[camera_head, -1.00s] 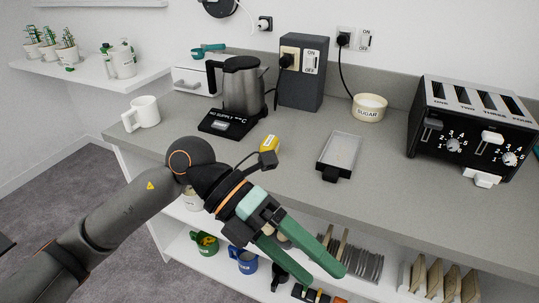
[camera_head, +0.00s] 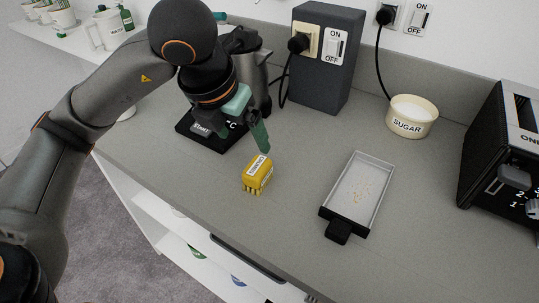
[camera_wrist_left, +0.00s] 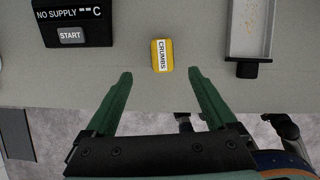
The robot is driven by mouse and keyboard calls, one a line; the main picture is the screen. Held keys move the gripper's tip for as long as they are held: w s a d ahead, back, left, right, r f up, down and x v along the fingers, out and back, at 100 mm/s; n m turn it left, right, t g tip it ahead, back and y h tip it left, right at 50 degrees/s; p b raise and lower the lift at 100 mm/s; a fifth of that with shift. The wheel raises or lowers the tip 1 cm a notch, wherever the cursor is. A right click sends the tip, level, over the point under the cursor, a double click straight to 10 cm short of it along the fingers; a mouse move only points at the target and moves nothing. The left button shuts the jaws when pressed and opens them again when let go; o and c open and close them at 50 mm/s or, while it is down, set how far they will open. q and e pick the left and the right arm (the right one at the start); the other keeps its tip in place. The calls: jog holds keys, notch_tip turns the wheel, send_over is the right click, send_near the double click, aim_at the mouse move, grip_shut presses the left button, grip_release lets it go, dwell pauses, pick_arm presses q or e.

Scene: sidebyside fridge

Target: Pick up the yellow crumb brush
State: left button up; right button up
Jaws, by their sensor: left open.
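The yellow crumb brush (camera_head: 257,174) lies on the grey counter, its white label reading CRUMBS and its bristles toward the front. In the left wrist view the brush (camera_wrist_left: 162,55) is ahead of the fingertips and roughly midway between them. My left gripper (camera_head: 259,137) is above and just behind the brush in the head view, pointing down; one green finger shows clearly there. In the left wrist view the left gripper (camera_wrist_left: 160,75) is open and empty, with both green fingers apart. My right gripper is not identifiable in these views.
A crumb tray (camera_head: 361,186) with crumbs lies right of the brush. A kettle base (camera_head: 205,135) and kettle (camera_head: 252,75) stand behind my left gripper. A sugar bowl (camera_head: 411,117) and toaster (camera_head: 505,150) are farther right. Counter around the brush is clear.

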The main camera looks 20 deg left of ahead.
aim_at(257, 165)
pick_arm(q)
jog(key=b+x, duration=0.1)
jog(key=x, duration=0.5)
jog(key=shift+f, duration=0.4)
jog(key=shift+w+d+f, duration=0.1)
jog(key=shift+w+f, duration=0.1)
jog(key=shift+f, duration=0.25)
jog(key=x, duration=0.3)
jog(key=shift+d+f, duration=0.1)
jog(key=shift+f, duration=0.3)
jog(key=shift+w+f, duration=0.2)
jog(key=shift+f, duration=0.2)
pick_arm(e)
jog(key=shift+a+f, duration=0.4)
jog(key=shift+f, duration=0.05)
pick_arm(q)
jog(key=shift+c, duration=1.4)
grip_shut()
